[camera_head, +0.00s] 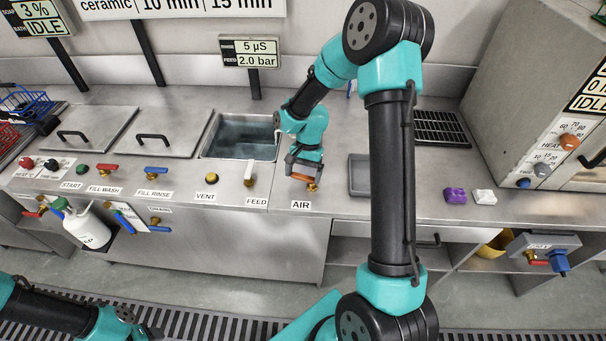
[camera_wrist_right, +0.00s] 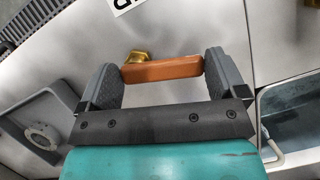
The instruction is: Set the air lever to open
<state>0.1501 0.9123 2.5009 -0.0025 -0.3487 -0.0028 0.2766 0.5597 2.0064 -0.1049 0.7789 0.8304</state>
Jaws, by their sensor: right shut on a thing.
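The air lever has an orange handle (camera_wrist_right: 162,70) on a brass valve body (camera_wrist_right: 137,57). In the head view the brass valve (camera_head: 312,187) sits on the counter just behind the AIR label (camera_head: 301,204), and the handle runs left from it. My right gripper (camera_head: 303,172) is down at the lever from behind. In the right wrist view its two grey fingers (camera_wrist_right: 163,78) stand at the two ends of the handle, shut on it. The fingers partly hide the lever in the head view. Only links of my left arm show at the lower left; its fingers are out of view.
Purple (camera_head: 455,195) and white (camera_head: 484,197) blocks lie to the right. A grey machine (camera_head: 535,95) stands at far right.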

